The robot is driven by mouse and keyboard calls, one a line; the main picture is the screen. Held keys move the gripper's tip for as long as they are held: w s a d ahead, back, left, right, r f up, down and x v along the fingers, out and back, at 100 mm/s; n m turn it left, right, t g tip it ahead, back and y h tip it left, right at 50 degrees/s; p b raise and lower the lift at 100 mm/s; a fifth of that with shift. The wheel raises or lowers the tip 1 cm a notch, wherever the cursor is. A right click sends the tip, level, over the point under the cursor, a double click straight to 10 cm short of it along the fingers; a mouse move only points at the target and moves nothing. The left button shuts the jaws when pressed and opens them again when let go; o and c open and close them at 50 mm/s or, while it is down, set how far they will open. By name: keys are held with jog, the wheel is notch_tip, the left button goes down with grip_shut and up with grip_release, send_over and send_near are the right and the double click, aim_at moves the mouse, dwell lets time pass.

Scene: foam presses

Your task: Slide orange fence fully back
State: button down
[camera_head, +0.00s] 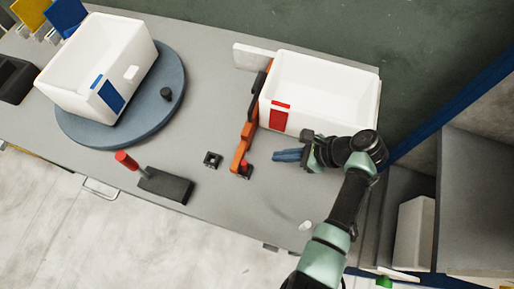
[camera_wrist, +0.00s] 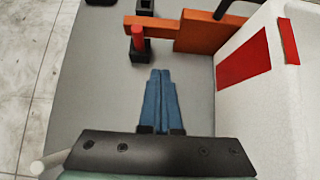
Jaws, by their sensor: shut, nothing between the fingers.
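The orange fence (camera_head: 248,133) stands on the grey table along the left side of a white bin (camera_head: 318,92) with a red label. In the wrist view the fence (camera_wrist: 191,37) crosses the top of the picture, ahead of my fingertips. Its near end is by a red-topped peg (camera_wrist: 138,38) on a black block. My gripper (camera_head: 275,156) is shut and empty, with its blue fingers pointing left, to the right of the fence's near end. In the wrist view a gap of bare table shows between my gripper (camera_wrist: 160,72) and the fence.
A white bin with a blue label (camera_head: 84,82) sits on a round blue-grey turntable (camera_head: 168,125) at the left. A red-handled black block (camera_head: 166,185) and a small black socket (camera_head: 212,160) lie near the front edge. The table front between them is clear.

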jog(key=x, duration=0.4)
jog(key=shift+w+a+f+p, duration=0.1)
jog(key=shift+w+a+p, duration=0.25)
jog(key=shift+a, duration=0.7)
jog(key=shift+w+a+f+p, duration=0.1)
jog(key=shift+w+a, duration=0.3)
jog(key=shift+a, duration=0.6)
jog(key=w+a, duration=0.1)
jog(key=a, duration=0.4)
jog(key=w+a, duration=0.2)
jog(key=a, duration=0.3)
jog(key=w+a, duration=0.1)
jog(key=a, duration=0.3)
jog(key=shift+w+a, duration=0.35)
jog(key=shift+a, duration=0.05)
jog(key=shift+a+r, duration=0.15)
jog(key=shift+a, duration=0.05)
jog(key=shift+w, duration=0.1)
